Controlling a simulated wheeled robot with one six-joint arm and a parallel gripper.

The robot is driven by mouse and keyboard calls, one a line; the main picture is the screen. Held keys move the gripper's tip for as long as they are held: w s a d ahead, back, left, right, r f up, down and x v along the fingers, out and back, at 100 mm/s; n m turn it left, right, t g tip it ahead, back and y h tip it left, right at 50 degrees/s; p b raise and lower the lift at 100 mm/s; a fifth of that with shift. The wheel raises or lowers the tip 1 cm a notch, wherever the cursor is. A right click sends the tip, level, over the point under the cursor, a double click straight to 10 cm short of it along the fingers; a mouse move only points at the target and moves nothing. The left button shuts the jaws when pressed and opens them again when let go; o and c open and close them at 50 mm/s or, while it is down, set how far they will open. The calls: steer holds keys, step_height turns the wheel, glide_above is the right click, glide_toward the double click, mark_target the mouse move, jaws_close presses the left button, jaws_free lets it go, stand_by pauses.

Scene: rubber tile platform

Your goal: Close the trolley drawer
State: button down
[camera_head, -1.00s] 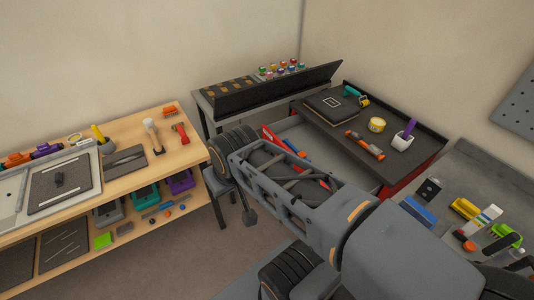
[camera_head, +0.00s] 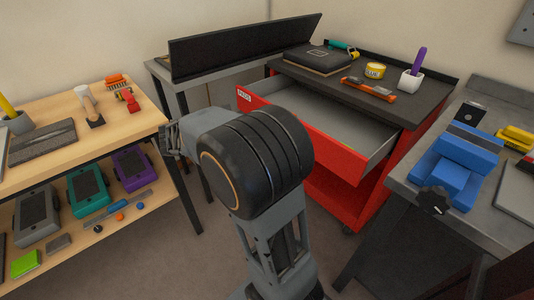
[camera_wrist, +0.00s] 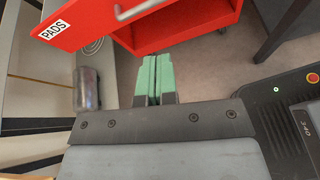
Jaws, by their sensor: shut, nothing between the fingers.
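The red trolley (camera_head: 339,206) has a dark top, and its drawer (camera_head: 342,122) is pulled well out towards the lower left. The drawer looks empty where it shows; part of its front is hidden behind my arm. The drawer front (camera_wrist: 75,22) carries a PADS label (camera_wrist: 52,30) and a grey handle (camera_wrist: 140,9) in the wrist view. My gripper (camera_wrist: 153,62) has green fingers pressed together with nothing between them. Its tips appear just below the red front in that view; whether they touch it I cannot tell. My wrist hides the fingers in the head view.
A wooden workbench (camera_head: 60,101) with tools stands at left. A grey table with a black panel (camera_head: 245,48) stands behind. A metal bench with a blue vise (camera_head: 456,165) is close at right. On the trolley top lie a black case (camera_head: 320,59), a yellow tape roll and a white cup.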

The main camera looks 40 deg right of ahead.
step_height(320, 180, down, 5)
steer(key=w+d+n+h+b, duration=0.2)
steer(key=w+b, duration=0.1)
steer(key=b, duration=0.1)
steer(key=w+b+x, duration=0.1)
steer(key=b+x, duration=0.4)
steer(key=x, duration=0.8)
steer(key=shift+s+d+r+n+h, duration=0.2)
steer(key=shift+d+r+n+h, duration=0.1)
steer(key=shift+d+n, duration=0.15)
steer(key=shift+d, duration=0.1)
